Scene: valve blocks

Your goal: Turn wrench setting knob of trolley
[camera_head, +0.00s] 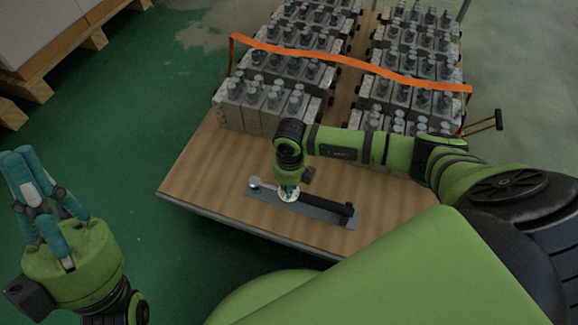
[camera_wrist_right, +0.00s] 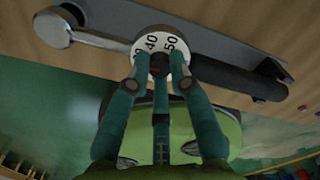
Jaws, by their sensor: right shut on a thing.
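A torque wrench lies on a flat grey plate (camera_head: 320,214) on the trolley (camera_head: 200,172), its metal head (camera_head: 255,183) to the left and black handle (camera_head: 325,206) to the right. The white setting knob (camera_head: 287,194) sits on it; in the right wrist view the knob (camera_wrist_right: 172,41) shows the numbers 40 and 50. My right gripper (camera_wrist_right: 158,65) is shut on the knob from the near side, with fingertips at its dial and black centre. My left gripper (camera_head: 28,160) is open and empty, away to the left of the trolley, fingers upward.
Several grey valve blocks (camera_head: 262,105) stand in rows on the trolley's far part, with an orange strap (camera_head: 340,62) across them. A pallet (camera_head: 60,45) stands at the upper left. The green floor (camera_head: 130,120) between is clear. A trolley handle (camera_head: 485,124) sticks out at the right.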

